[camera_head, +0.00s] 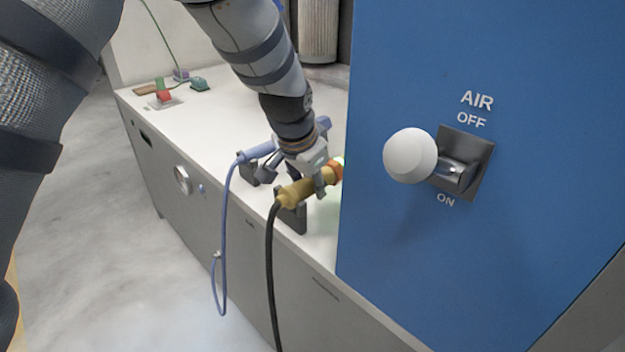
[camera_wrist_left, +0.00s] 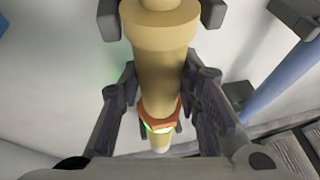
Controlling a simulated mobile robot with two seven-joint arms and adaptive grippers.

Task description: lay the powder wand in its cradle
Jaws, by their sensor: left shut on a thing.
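The powder wand, which I take to be the yellow wand (camera_head: 294,194), has a black cable, an orange collar and a glowing green ring. It also shows in the left wrist view (camera_wrist_left: 160,75). My left gripper (camera_head: 318,187) is shut on it, with a finger on each side of the body in the left wrist view (camera_wrist_left: 162,88). A dark cradle (camera_head: 293,217) stands under its cable end. In the left wrist view, dark prongs (camera_wrist_left: 213,13) stand on both sides of the wand. I cannot tell whether it rests on the cradle. My right gripper is not in view.
A blue wand (camera_head: 258,151) with a blue hose lies in another dark cradle (camera_head: 248,172) close beside. A blue panel (camera_head: 400,270) with an AIR lever (camera_head: 411,155) stands at the right. The white counter (camera_head: 215,115) is clear further left; small coloured items lie at its far end.

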